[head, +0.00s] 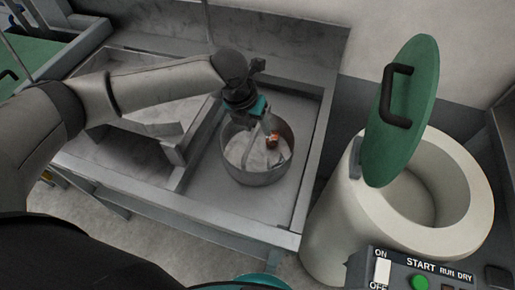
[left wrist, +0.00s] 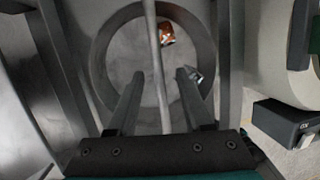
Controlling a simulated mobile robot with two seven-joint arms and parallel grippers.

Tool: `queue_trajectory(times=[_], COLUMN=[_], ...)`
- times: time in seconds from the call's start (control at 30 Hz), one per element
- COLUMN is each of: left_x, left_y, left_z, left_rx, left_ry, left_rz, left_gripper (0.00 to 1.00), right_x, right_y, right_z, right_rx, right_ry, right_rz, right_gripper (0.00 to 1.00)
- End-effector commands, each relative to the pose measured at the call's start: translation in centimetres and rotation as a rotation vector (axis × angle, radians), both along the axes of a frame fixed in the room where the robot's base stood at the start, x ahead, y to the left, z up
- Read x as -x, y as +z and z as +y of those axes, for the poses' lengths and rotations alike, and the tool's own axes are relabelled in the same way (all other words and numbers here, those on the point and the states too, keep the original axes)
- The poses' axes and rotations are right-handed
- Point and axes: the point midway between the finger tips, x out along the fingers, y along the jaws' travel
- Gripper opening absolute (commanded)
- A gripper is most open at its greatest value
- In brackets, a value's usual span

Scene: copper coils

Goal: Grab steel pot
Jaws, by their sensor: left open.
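A round steel pot (head: 257,178) stands in the grey metal tray on the right part of the bench. A small copper-coloured piece (head: 273,140) lies inside it. My left gripper (head: 262,125) is above the pot, pointing down over its opening. In the left wrist view the pot's rim (left wrist: 209,55) shows as a ring, and the two fingers of my left gripper (left wrist: 160,85) are apart and empty over it. The copper-coloured piece (left wrist: 166,33) shows near the far side of the pot. Whether the fingers touch the pot is unclear. My right gripper is not in view.
A pale cylindrical vessel (head: 335,225) with a raised green lid (head: 408,110) stands to the right. A control box (head: 405,277) with a green button is at the bottom right. A thin rod crosses the left wrist view. The tray floor left of the pot is bare.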

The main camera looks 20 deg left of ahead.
Motion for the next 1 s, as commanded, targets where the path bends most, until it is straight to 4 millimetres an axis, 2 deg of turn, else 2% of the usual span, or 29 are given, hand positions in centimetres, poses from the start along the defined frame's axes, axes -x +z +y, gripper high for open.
queue_trajectory(times=[0.1,0.37,0.8,1.0], left_x=[-0.30,-0.37,-0.36,-0.36], left_y=[-1.17,-1.29,-1.25,-1.25], left_z=[-0.19,-0.17,-0.16,-0.16], left_rx=[-0.001,-0.001,-0.001,-0.001], left_ry=[0.000,0.001,0.001,0.001], left_rz=[-0.001,-0.002,-0.002,-0.002], left_gripper=[0.50,0.50,0.01,0.00], right_x=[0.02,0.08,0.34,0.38], right_y=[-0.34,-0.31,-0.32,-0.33], right_z=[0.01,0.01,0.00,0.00], right_rx=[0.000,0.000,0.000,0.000], right_ry=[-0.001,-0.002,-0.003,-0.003], right_rz=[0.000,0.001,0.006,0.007], right_gripper=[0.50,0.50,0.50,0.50])
